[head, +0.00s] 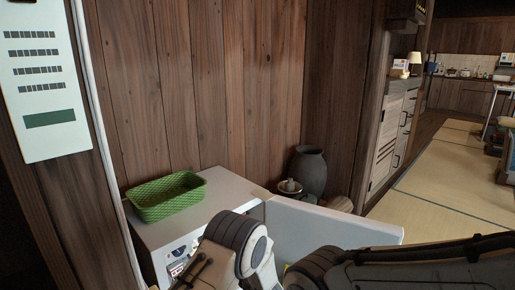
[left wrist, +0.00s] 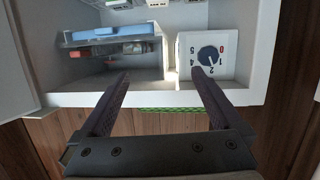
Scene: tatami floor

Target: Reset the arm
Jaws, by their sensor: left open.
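My left gripper (left wrist: 158,73) shows in the left wrist view. Its two dark fingers are spread apart with nothing between them. They point at the open inside of a white fridge (left wrist: 255,97). Whether the fingertips are inside it or just in front, I cannot tell. In the head view the white fridge (head: 225,190) stands against the wood wall. My arm links cover part of its front, and my left gripper is hidden there. My right gripper is in neither view.
A green basket (head: 167,196) sits on the fridge. Its open door (head: 335,224) extends right. Inside are a dial (left wrist: 208,56) and a blue item (left wrist: 90,34). A dark vase (head: 308,172) stands behind the door. Tatami (head: 445,185) lies clear at right.

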